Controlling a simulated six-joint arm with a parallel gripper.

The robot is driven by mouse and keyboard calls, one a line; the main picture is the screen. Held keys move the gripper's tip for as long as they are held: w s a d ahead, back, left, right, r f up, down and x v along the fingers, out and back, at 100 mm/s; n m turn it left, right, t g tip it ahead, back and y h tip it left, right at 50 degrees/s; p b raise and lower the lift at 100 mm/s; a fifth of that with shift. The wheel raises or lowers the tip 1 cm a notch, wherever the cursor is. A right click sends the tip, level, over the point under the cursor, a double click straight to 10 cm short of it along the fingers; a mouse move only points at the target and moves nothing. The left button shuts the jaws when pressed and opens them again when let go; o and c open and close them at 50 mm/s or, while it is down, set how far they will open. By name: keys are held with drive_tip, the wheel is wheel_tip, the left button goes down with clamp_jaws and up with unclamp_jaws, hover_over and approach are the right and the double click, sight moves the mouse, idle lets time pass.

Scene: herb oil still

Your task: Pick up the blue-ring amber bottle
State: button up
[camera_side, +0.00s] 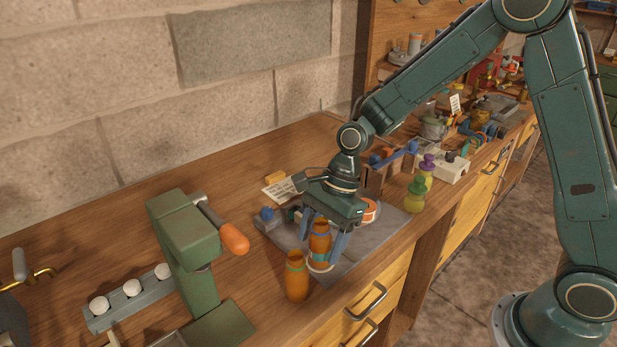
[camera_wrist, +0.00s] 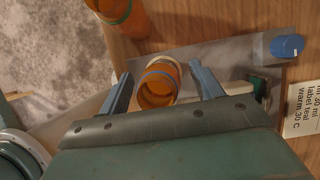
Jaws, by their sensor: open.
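The blue-ring amber bottle (camera_side: 320,241) stands upright at the front of the grey mat, on or just behind a pale round piece. In the wrist view the bottle (camera_wrist: 158,80) shows its open mouth and blue ring between the two fingers. My gripper (camera_side: 322,244) is over it, pointing down, with its blue-grey fingers on either side. In the wrist view my gripper (camera_wrist: 161,72) is open, with visible gaps between the bottle and each finger. A similar amber bottle with a green ring (camera_side: 297,278) stands in front, to the left; it also shows in the wrist view (camera_wrist: 122,14).
A green press (camera_side: 185,245) with an orange handle (camera_side: 234,239) stands to the left. A blue-knobbed block (camera_side: 267,219) and a printed card (camera_side: 281,190) lie behind the gripper. Green (camera_side: 415,196) and purple-topped jars stand to the right. The bench front edge is close.

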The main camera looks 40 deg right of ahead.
drive_tip(key=shift+c, duration=0.5)
drive_tip(key=c, duration=1.1)
drive_tip(key=shift+r, duration=0.3)
drive_tip(key=shift+r, duration=4.6)
drive_tip(key=shift+r, duration=0.1)
